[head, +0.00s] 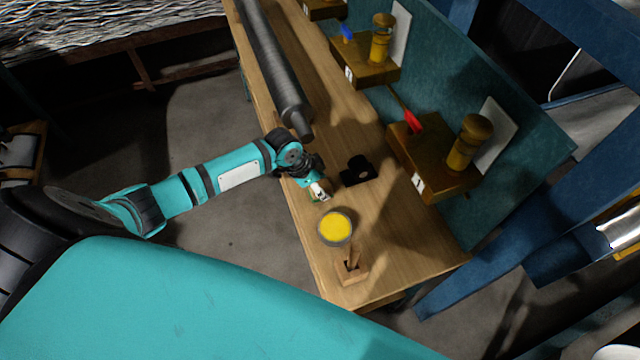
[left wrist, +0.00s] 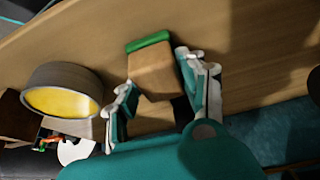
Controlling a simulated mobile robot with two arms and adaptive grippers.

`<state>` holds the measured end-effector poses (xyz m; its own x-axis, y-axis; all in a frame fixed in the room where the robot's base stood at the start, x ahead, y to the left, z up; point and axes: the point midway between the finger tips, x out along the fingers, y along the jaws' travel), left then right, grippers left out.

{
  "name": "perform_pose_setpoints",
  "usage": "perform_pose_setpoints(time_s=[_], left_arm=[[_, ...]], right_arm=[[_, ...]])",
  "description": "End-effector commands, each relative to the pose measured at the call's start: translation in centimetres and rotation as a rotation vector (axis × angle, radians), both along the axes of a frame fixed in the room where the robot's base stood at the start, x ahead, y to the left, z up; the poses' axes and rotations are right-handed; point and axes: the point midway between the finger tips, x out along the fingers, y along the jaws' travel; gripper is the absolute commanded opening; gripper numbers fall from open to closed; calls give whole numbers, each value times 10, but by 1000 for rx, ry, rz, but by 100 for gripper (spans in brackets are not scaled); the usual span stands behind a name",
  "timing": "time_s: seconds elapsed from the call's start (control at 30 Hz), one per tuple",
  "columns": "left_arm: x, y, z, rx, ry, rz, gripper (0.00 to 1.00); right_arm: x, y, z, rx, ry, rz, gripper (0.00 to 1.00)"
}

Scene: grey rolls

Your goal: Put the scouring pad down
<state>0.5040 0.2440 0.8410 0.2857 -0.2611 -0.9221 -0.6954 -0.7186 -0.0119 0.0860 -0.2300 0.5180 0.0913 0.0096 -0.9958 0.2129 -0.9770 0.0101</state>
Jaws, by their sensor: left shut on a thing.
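The scouring pad (left wrist: 153,72), a tan block with a green layer on one face, is between the fingers of my left gripper (left wrist: 163,82) in the left wrist view. The fingers are shut on its sides, and its green end points away from the palm. In the head view my left gripper (head: 318,190) is over the near left edge of the wooden bench (head: 335,130), and the pad is mostly hidden there. I cannot tell whether the pad touches the bench top. My right gripper is not in view.
A round tin with yellow contents (head: 335,228) stands close to the gripper. A dark object (head: 358,170) lies to the right. A long grey roll (head: 270,60) lies along the bench. Wooden stands (head: 435,165) line the back.

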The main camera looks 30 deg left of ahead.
Motion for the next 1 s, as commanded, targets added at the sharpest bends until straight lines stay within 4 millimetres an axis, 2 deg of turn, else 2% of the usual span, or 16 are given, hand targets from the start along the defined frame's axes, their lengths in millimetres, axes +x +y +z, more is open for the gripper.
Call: perform_pose_setpoints(time_s=[0.1,0.13,0.3,0.67,0.77,1.0], left_arm=[[0,0,-3,0,0,1,15],[0,0,-2,0,0,0,44],[0,0,-2,0,0,1,64],[-1,2,5,0,-2,2,64],[-5,7,18,2,-2,0,64],[-20,20,65,3,-3,-1,64]], right_arm=[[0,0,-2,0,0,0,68],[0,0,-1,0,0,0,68],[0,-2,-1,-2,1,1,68],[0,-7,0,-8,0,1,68],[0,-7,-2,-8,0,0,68],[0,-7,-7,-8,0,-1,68]])
